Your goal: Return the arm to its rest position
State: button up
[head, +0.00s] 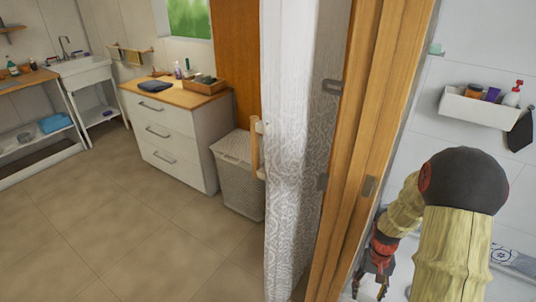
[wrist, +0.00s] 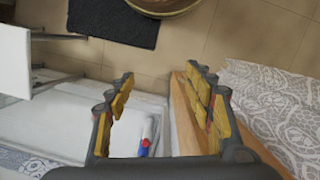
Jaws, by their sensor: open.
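My arm shows at the right of the head view, with its dark round joint and wrapped tan links. My gripper (head: 375,268) hangs low at the lower right, beyond the wooden door frame (head: 372,130). In the wrist view my gripper (wrist: 163,100) has its two yellow-padded fingers wide apart, with nothing held between them. Below the fingers is a white surface with a small white, red and blue item (wrist: 146,140) on it; I cannot tell what it is.
A patterned curtain (head: 290,150) hangs left of the door frame; it also shows in the wrist view (wrist: 275,110). A wall shelf (head: 480,107) holds several toiletries. A white drawer cabinet (head: 170,135) and a lidded basket (head: 238,175) stand left. The tiled floor (head: 130,240) is clear.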

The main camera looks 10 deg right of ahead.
jog(key=s+a+r+n+t+p, duration=0.1)
jog(key=s+a+r, duration=0.3)
jog(key=r, duration=0.9)
jog(key=s+a+r+n+t+p, duration=0.1)
jog(key=s+a+r+t, duration=0.3)
jog(key=a+r, duration=0.5)
jog(key=s+a+r+n+t+p, duration=0.2)
jog(key=s+a+r, duration=0.2)
jog(key=r, duration=1.3)
jog(key=a, duration=0.3)
jog(key=shift+s+n+t+h, duration=0.3)
jog(key=shift+s+t, duration=0.05)
jog(key=shift+t, duration=0.05)
jog(key=shift+r, duration=0.1)
